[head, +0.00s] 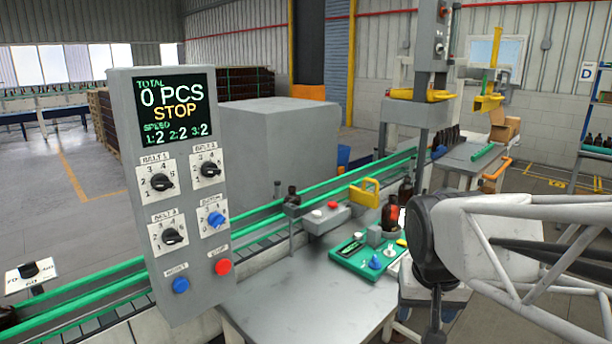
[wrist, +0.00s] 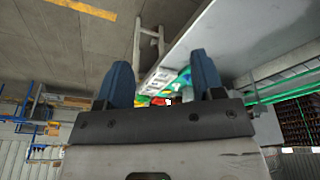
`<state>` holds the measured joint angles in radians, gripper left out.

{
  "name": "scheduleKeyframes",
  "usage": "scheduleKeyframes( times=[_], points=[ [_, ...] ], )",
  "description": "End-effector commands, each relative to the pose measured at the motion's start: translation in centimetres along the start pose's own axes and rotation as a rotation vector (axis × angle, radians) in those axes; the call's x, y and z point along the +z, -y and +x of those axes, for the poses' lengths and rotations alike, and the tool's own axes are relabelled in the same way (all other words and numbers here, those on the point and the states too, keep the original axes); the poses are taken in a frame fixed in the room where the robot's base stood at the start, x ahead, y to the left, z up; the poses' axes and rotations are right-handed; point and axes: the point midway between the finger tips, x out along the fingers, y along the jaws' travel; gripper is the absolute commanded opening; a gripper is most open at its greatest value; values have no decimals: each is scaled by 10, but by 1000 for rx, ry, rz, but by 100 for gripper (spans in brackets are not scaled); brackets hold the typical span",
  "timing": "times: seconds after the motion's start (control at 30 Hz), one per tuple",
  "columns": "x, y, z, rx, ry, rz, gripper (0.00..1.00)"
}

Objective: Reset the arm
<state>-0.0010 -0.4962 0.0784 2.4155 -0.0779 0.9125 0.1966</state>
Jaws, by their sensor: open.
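My gripper (wrist: 162,72) shows in the wrist view with its two blue fingers wide apart and nothing held between them. Beyond the fingers are floor, a pale frame and small coloured items, all at a distance. In the head view my white lattice arm comes in from the right, its dark round joint in front of the right end of the workbench. I cannot make out the fingers clearly in that view.
A grey workbench (head: 265,301) holds a green tray (head: 348,264) of small parts, a button box (head: 325,217) and dark bottles (head: 405,191). A control panel (head: 170,200) reading STOP stands at left before the green-railed conveyor (head: 90,292). Open floor lies far left.

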Motion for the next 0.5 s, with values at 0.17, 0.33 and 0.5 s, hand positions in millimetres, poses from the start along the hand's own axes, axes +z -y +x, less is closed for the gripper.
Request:
scheduleKeyframes(
  times=[0.17,0.33,0.5],
  points=[
    [43,-3,0,-24,2,-61,62],
    [70,-5,3,-42,3,-105,62],
    [83,-5,5,-50,5,-127,62]
  ],
)
